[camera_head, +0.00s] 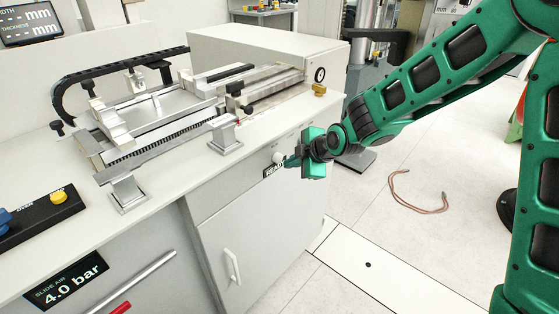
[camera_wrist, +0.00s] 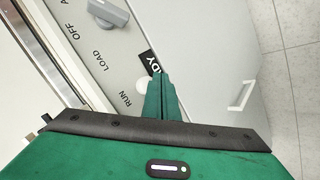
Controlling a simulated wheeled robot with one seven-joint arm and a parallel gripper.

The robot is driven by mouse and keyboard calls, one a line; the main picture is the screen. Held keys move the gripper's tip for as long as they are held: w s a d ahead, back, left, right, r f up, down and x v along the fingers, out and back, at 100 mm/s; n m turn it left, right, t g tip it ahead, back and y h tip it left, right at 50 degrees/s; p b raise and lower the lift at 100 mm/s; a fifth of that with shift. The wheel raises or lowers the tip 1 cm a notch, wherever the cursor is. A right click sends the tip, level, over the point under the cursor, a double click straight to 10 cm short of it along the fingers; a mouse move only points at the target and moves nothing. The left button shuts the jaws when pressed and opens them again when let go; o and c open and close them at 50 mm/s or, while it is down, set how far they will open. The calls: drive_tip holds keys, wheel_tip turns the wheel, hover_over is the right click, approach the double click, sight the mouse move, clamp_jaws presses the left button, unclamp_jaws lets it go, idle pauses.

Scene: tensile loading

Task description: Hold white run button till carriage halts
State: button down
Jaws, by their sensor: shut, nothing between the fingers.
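The white run button (camera_head: 277,157) sits on the front panel of the bench below the slide machine. In the wrist view the white button (camera_wrist: 143,85) shows beside the word RUN, partly covered by my fingers. My gripper (camera_head: 289,161) is shut and empty, with its fingertips (camera_wrist: 159,82) at the button's edge. I cannot tell whether they touch or press it. The carriage seems to be the silver plate assembly (camera_head: 160,107) on the rails on the bench top; whether it is moving cannot be told.
A grey selector knob (camera_wrist: 108,12) lies near the words OFF and LOAD. A black label (camera_wrist: 150,62) is next to the button, partly hidden. Below is a cabinet door with a white handle (camera_head: 232,266). A reddish cable (camera_head: 418,199) lies on the open floor at right.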

drive_tip(key=shift+a, duration=0.15)
drive_tip(key=shift+w+a, duration=0.15)
drive_tip(key=shift+a, duration=0.1)
drive_tip(key=shift+w+a, duration=0.3)
drive_tip(key=shift+a, duration=0.1)
idle(1.7)
drive_tip(key=shift+d, duration=0.1)
idle(4.3)
drive_tip(key=shift+s+d, duration=0.55)
drive_tip(key=shift+d, duration=0.1)
drive_tip(key=shift+d, duration=0.1)
